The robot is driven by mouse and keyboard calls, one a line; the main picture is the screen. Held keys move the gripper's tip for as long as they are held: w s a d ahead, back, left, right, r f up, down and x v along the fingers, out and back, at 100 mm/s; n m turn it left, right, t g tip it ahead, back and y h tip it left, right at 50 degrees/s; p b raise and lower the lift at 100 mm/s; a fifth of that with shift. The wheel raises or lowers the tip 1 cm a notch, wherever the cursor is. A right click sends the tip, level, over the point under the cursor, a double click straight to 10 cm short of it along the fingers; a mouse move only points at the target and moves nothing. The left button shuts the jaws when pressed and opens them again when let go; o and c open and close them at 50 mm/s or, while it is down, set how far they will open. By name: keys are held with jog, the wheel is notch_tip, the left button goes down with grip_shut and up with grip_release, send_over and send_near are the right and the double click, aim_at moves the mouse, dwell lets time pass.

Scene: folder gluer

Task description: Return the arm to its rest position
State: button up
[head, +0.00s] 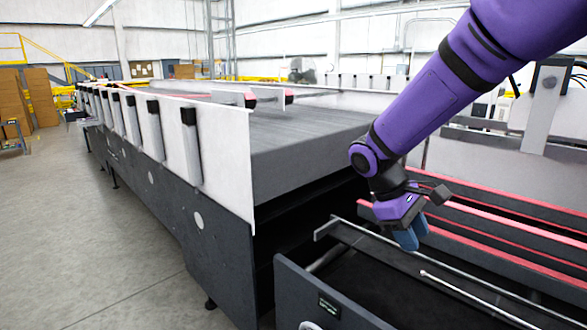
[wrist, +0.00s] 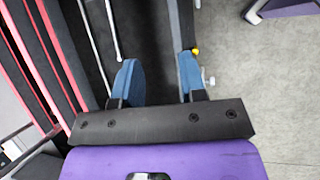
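My purple arm (head: 440,85) reaches down from the upper right in the head view. My gripper (head: 411,234) hangs over the dark bed of the folder gluer, near its rods. In the wrist view, the two blue fingers of my gripper (wrist: 158,80) stand apart with nothing between them. The machine's dark bed and grey side rail show beyond the fingers.
The long machine body (head: 225,265) with a grey belt (head: 310,130) fills the middle. Red belts (head: 490,222) and metal rods (head: 465,290) run below my gripper. Cardboard boxes (head: 40,97) stand at the far left. The floor (head: 90,240) at left is clear.

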jog(key=s+d+r+m+t+y, duration=0.2)
jog(key=s+r, duration=0.4)
jog(key=s, duration=0.4)
jog(key=s+d+r+m+t+y, duration=0.3)
jog(key=s+d+r+m+t, duration=0.2)
jog(key=s, duration=0.5)
jog(key=shift+d+r+m+t+y, duration=0.15)
jog(key=shift+r+m+t+y, duration=0.2)
jog(key=shift+r+m, duration=0.35)
